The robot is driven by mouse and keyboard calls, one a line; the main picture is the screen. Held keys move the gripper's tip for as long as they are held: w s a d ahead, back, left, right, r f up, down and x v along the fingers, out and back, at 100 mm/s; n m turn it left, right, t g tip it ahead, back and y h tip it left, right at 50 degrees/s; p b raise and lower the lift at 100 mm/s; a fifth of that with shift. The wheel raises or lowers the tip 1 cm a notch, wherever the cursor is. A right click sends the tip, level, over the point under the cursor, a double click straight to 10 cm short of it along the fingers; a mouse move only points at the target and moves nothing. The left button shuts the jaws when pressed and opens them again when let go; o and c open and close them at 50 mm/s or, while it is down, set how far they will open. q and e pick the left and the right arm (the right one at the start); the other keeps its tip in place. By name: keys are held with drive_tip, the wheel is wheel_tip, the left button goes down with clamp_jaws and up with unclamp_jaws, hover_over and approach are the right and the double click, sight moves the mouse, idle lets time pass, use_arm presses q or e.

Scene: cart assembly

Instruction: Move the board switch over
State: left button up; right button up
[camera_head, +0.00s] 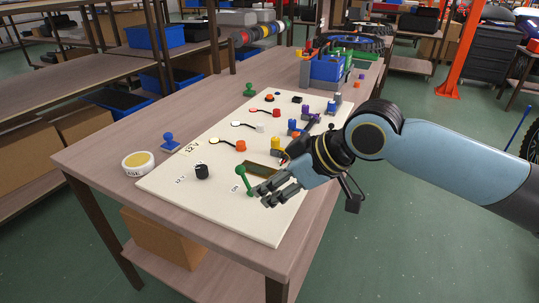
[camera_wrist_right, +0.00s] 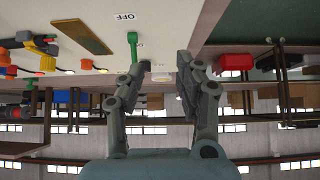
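The board switch is a green lever (camera_head: 246,183) at the near end of the cream board (camera_head: 222,219), leaning up and to the left in the head view. The lever also shows in the wrist view (camera_wrist_right: 133,46), near an "OFF" label (camera_wrist_right: 124,16). My right gripper (camera_head: 276,194) is just right of the lever in the head view. Its fingers are spread, with nothing seen between them in the wrist view (camera_wrist_right: 163,62). The lever appears just outside one finger; contact cannot be told. My left gripper is not in view.
A round tape roll (camera_head: 138,163) and a blue stamp-like piece (camera_head: 169,141) sit left. A blue bin (camera_head: 327,68) stands at the far end.

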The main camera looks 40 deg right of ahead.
drive_tip(key=t, duration=0.1)
approach(244, 169)
drive_tip(key=w+f, duration=0.1)
drive_tip(key=shift+y, duration=0.3)
drive_tip(key=b+x, duration=0.8)
drive_tip(key=b, duration=0.1)
drive_tip(key=shift+w+f, duration=0.1)
drive_tip(key=shift+f, duration=0.25)
drive_tip(key=shift+w+r, duration=0.1)
drive_tip(key=shift+r, duration=0.15)
drive_tip(key=c, duration=0.7)
drive_tip(key=shift+s+r+p, duration=0.2)
drive_tip(key=shift+s+p, duration=0.1)
drive_tip(key=shift+p, duration=0.3)
drive_tip(key=shift+s+d+r+p, duration=0.15)
drive_tip(key=shift+s+d+p, duration=0.1)
drive_tip(key=shift+s+p, duration=0.25)
drive_tip(key=shift+s, duration=0.1)
drive_tip(key=shift+d, duration=0.1)
